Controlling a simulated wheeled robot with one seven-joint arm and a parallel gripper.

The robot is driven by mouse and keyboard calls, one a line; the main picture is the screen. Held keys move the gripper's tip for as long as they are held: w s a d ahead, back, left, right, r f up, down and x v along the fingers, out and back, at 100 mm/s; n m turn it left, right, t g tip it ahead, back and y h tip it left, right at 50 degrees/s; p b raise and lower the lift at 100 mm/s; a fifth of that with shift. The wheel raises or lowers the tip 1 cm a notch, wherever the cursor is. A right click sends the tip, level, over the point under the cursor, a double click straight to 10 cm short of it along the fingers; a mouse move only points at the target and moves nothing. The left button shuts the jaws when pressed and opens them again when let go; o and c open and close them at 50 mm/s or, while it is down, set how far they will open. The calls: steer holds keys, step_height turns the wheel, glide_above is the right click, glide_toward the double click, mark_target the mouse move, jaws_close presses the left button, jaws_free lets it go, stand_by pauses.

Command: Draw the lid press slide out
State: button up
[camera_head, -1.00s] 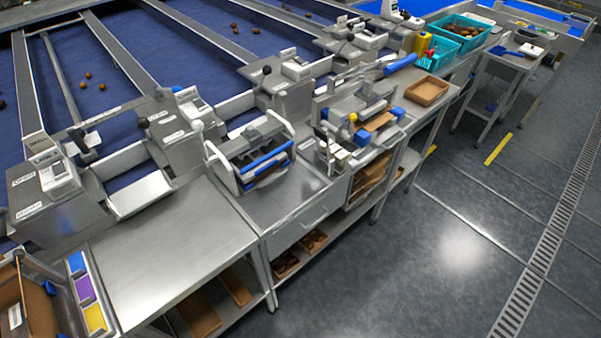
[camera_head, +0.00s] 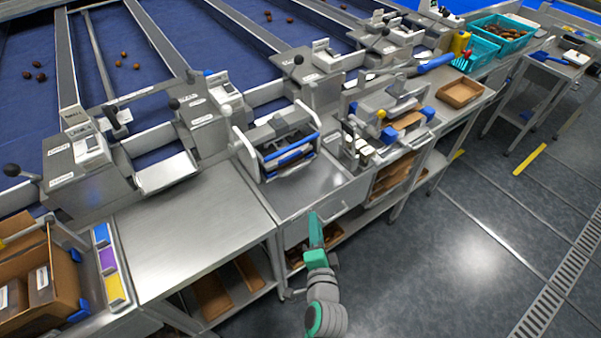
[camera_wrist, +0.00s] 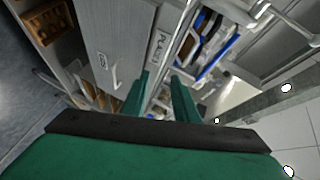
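My gripper (camera_head: 316,228) is in front of the workbench, just below and in front of a grey drawer front (camera_head: 338,207). In the wrist view its two green fingers (camera_wrist: 162,78) stand apart with nothing between them. They point toward the bench edge beside the drawer front (camera_wrist: 118,35) and its handle (camera_wrist: 106,66). A metal press-like station (camera_head: 372,108) with blue end blocks and a yellow knob stands on the bench to the right. I cannot tell for sure that this is the lid press, and its slide is not clearly distinguishable. My gripper is apart from it.
A rack with blue bars (camera_head: 288,152) stands left of the station; its bars also show in the wrist view (camera_wrist: 213,58). A brown tray (camera_head: 461,93) lies to the right. Shelves with brown boxes are under the bench. The floor (camera_head: 440,250) in front is clear.

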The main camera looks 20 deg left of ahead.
mark_target(299, 168)
steer(key=w+a+r, duration=0.1)
steer(key=w+a, duration=0.2)
steer(key=w, duration=0.2)
steer(key=w+a+r+y, duration=0.1)
steer(key=w+a, duration=0.2)
steer(key=w, duration=0.1)
steer(key=w+a+r+y, duration=0.1)
steer(key=w+a, duration=0.1)
steer(key=w, duration=0.3)
steer(key=shift+w+a+r+m+g, duration=0.15)
steer(key=shift+w+a+m+g, duration=0.15)
steer(key=shift+w+a, duration=0.1)
jaws_close()
stand_by(1.0)
